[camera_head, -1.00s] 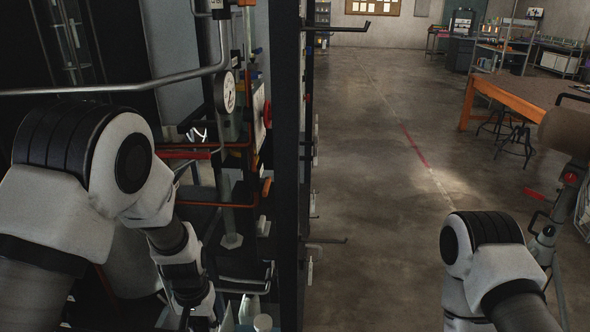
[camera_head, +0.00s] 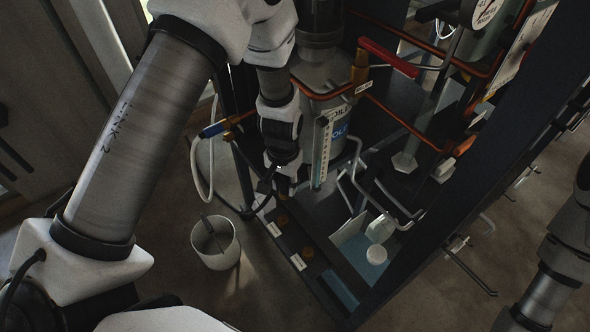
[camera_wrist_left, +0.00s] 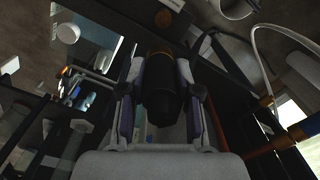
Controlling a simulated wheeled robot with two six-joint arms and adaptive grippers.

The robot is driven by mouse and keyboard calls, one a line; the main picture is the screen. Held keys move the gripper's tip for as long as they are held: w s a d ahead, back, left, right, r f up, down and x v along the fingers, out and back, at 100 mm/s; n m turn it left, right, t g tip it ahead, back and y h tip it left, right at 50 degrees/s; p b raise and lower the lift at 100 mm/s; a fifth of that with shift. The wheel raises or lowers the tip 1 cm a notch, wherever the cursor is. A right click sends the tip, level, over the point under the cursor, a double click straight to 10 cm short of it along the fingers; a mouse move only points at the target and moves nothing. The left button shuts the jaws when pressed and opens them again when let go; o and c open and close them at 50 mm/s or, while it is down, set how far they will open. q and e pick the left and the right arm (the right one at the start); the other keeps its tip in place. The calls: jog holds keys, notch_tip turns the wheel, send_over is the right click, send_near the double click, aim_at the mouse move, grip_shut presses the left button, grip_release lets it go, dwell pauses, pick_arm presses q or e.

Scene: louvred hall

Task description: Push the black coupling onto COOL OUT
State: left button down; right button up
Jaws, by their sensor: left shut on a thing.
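In the left wrist view a black coupling (camera_wrist_left: 162,88) sits between the two fingers of my left gripper (camera_wrist_left: 158,98), which is shut on it. In the head view my left gripper (camera_head: 283,184) hangs over the dark base of the rack, and the coupling is hardly distinguishable there. Two orange-brown fittings stand on that base, a rear one (camera_head: 283,221) and a front one (camera_head: 308,253), each beside a small white label. The label text is too small to read, so I cannot tell which is COOL OUT. My right gripper is out of frame.
A white bucket (camera_head: 215,243) stands on the floor left of the base. A pale hose (camera_head: 194,165) loops down beside the arm. A red-handled valve (camera_head: 388,57), copper pipes and a dark post (camera_head: 480,190) crowd the right side.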

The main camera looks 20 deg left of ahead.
aim_at(281, 197)
pick_arm(q)
jog(key=shift+s+a+r, duration=0.15)
jog(key=shift+s+a, duration=0.05)
jog(key=shift+s, duration=0.1)
jog(key=shift+s+a+p, duration=0.1)
jog(key=shift+p, duration=0.2)
jog(key=shift+s+f+b, duration=0.15)
jog(key=shift+f+b, duration=0.15)
jog(key=shift+f, duration=0.1)
notch_tip(281, 197, down, 7)
jog(key=b, duration=0.6)
jog(key=shift+f, duration=0.65)
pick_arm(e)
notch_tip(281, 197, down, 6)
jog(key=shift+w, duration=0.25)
pick_arm(q)
jog(key=shift+r, duration=0.2)
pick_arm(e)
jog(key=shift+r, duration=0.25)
